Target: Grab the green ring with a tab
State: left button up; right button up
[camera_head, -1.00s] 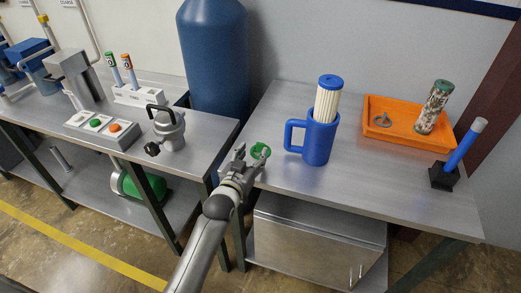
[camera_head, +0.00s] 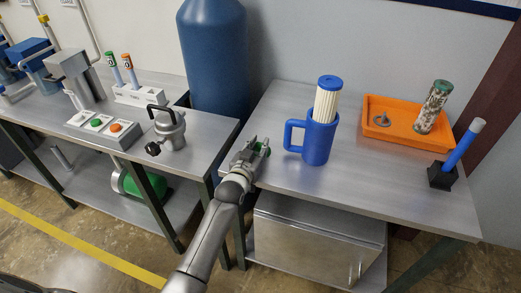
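The green ring (camera_head: 267,150) lies at the left edge of the right-hand metal table, left of the blue jug. Only small green parts of it show, and its tab cannot be made out. My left gripper (camera_head: 259,144) is right over the ring, with its fingers around or above it and hiding most of it. I cannot tell whether the fingers are open or shut on the ring. My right gripper is not in view.
A blue jug (camera_head: 317,142) with a white pleated filter (camera_head: 326,101) stands close to the right of my gripper. An orange tray (camera_head: 399,125) is at the back right. A blue stick stands in a black holder (camera_head: 442,176). The table front is clear.

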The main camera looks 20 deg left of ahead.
pick_arm(q)
jog(key=c, duration=0.3)
jog(key=shift+r, duration=0.1)
